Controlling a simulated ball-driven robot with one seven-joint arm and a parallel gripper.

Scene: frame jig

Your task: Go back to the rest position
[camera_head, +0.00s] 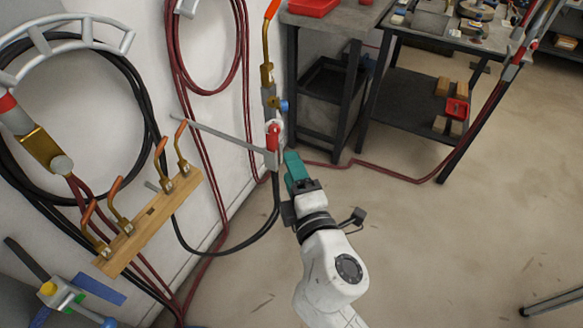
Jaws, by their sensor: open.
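My gripper (298,182) is at the end of my white arm, a little right of the middle of the picture. It points up and to the left, toward the wall. A teal piece shows at its tip, and I cannot tell whether it is part of the gripper. The jaws are open, though the gap between the fingers is hard to see. Just beyond the tip, a metal bar (222,137) with a red-handled fitting (273,139) at its end sticks out from the wall. I cannot tell if the tip touches it.
A wooden rack (150,222) with several orange-tipped torches is on the white wall at left. Black and dark red hoses (207,90) hang there. A dark workbench (410,100) stands at the back. A red hose (385,172) crosses the floor. The floor at right is mostly clear.

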